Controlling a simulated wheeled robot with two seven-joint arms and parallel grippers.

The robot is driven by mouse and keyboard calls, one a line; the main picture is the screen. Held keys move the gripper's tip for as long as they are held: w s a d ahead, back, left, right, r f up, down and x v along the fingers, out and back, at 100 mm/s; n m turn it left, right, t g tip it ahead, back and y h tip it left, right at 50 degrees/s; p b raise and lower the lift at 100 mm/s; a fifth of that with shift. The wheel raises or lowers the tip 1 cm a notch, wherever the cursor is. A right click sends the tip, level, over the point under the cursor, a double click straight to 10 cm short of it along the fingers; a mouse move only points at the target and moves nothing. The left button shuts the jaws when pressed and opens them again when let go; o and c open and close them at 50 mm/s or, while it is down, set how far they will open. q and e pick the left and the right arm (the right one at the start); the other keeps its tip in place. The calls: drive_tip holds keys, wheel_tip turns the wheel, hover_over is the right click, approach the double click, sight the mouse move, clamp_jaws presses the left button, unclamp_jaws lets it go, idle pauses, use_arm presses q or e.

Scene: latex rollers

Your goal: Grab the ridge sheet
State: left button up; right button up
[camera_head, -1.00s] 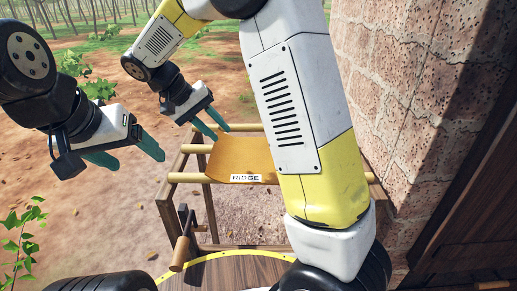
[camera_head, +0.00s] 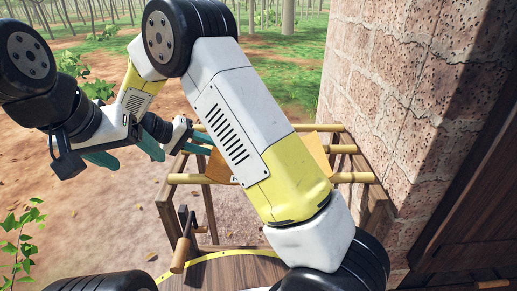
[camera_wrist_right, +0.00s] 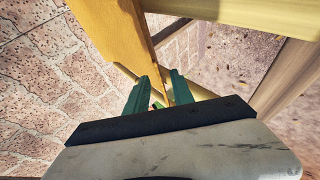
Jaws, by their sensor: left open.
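The orange ridge sheet lies on the wooden rack. My right gripper (camera_head: 203,143) is at the sheet's left side, partly covered by my arm. In the right wrist view the sheet (camera_wrist_right: 112,32) runs down to the teal fingers (camera_wrist_right: 158,84). The fingers stand apart, with the sheet's edge between or just beyond them. My left gripper (camera_head: 128,154) is open and empty, left of the rack.
The rack has pale wooden rails (camera_head: 352,178) and legs. A wooden handle (camera_head: 181,250) stands at its near left. A rough stone wall (camera_head: 400,90) closes off the right side. Bare ground (camera_head: 60,215) lies at the left.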

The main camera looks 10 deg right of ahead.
drive_tip(key=shift+w+d+f, duration=0.15)
drive_tip(key=shift+d+f, duration=0.25)
drive_tip(key=shift+d, duration=0.1)
clamp_jaws()
idle(1.0)
